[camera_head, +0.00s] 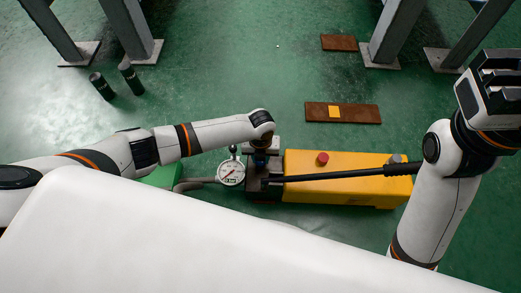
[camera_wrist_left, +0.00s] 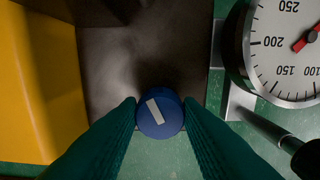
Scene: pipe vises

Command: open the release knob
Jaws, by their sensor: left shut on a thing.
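The release knob (camera_wrist_left: 160,114) is a round blue cap with a white bar marking. In the left wrist view the bar slants, its upper end leaning left. My left gripper (camera_wrist_left: 161,110) is shut on the knob, with one dark green finger on each side. In the head view my left arm reaches over the pump's dark metal block (camera_head: 264,185), and the knob is mostly hidden under the wrist. The pump has a yellow tank (camera_head: 340,190). My right gripper (camera_head: 491,85) is raised at the far right, away from the pump, and its jaws are unclear.
A pressure gauge (camera_head: 231,173) stands just left of the block. A long black pump lever (camera_head: 340,174) runs right across the yellow tank, which carries a red cap (camera_head: 322,158). Brown plates (camera_head: 365,113) lie on the open green floor behind. Dark cylinders (camera_head: 102,86) are at upper left.

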